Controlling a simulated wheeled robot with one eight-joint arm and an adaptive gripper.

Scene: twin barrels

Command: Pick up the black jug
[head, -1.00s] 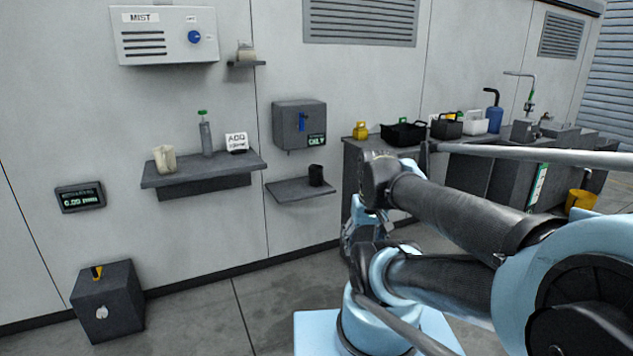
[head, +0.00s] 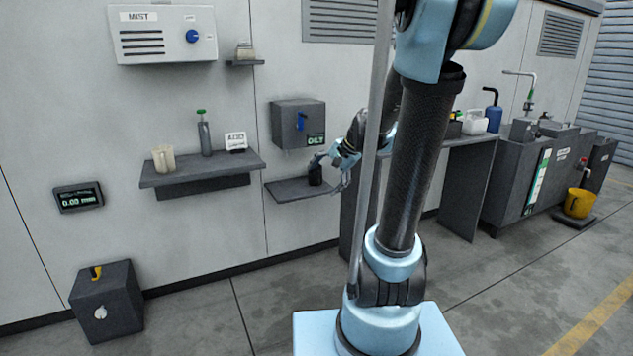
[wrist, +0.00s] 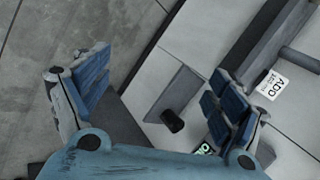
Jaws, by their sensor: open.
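The black jug (head: 315,177) stands on the low grey shelf (head: 290,190) under the dark wall box. It also shows in the wrist view (wrist: 172,121), small and dark, on the shelf and nearer the right finger in the picture. My gripper (head: 331,173) is open beside the jug's right in the head view and partly overlaps its outline. In the wrist view my gripper (wrist: 160,66) has its blue-padded fingers wide apart with nothing between the pads. The jug looks some distance beyond the fingers. Its handle cannot be made out.
The dark box (head: 298,125) hangs just above the jug's shelf. A wider shelf (head: 205,175) to the left holds a beige jug (head: 163,158), a bottle (head: 205,137) and a sign (head: 235,141). A counter (head: 470,150) stands on the right.

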